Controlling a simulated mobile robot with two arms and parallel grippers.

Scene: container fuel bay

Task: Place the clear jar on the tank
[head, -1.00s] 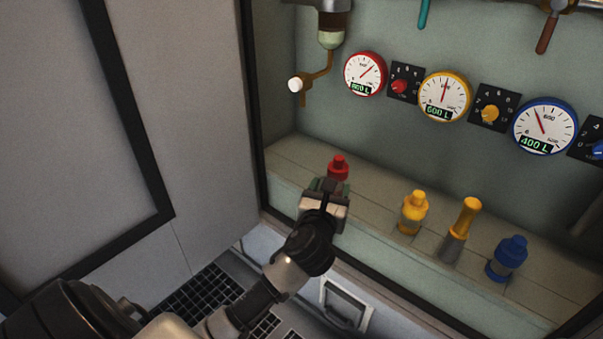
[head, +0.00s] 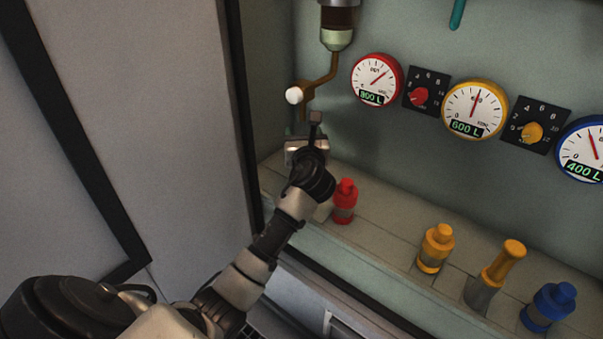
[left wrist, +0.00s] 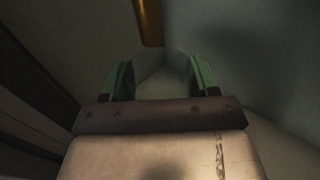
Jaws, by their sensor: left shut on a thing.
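My left gripper (head: 312,128) is raised in front of the bay's left inner corner, just below the white-knobbed outlet. In the left wrist view its green fingers (left wrist: 161,78) are shut on a faint see-through thing, which looks like the clear jar (left wrist: 163,70); its outline is hard to make out. In the head view the gripper mostly hides it. The tank (head: 339,20), with dark brown contents and a pale lower end, hangs at the top. Its brown pipe (head: 322,79) bends down to the gripper; the pipe's end also shows above the fingers in the left wrist view (left wrist: 149,22).
A red bottle (head: 344,203) stands on the shelf (head: 390,225), right of my gripper. Two yellow-topped containers (head: 435,250) (head: 497,275) and a blue one (head: 549,306) stand farther right. Gauges (head: 474,108) and dials line the back wall. A panel edge (head: 240,120) borders the left.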

